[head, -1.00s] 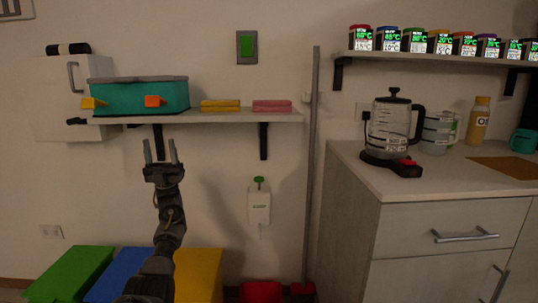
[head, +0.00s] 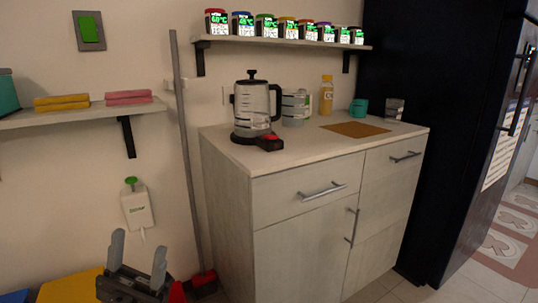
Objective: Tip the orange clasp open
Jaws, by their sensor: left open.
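The teal box (head: 6,96) is cut off at the left edge of the head view, and only its right end shows on the wall shelf (head: 75,115). The orange clasp is out of view. My left gripper (head: 139,242) is at the bottom left, open and empty, with its two fingers pointing up. It appears below the shelf and just below the white dispenser with the green knob (head: 137,207) in the picture. It touches nothing that I can make out. My right gripper is not in view.
Yellow (head: 61,102) and pink sponges (head: 129,97) lie on the shelf. A grey pole (head: 186,150) stands left of the cabinet (head: 300,215), which carries a kettle (head: 256,108). Spice jars line an upper shelf (head: 285,43). A dark fridge (head: 440,130) stands right.

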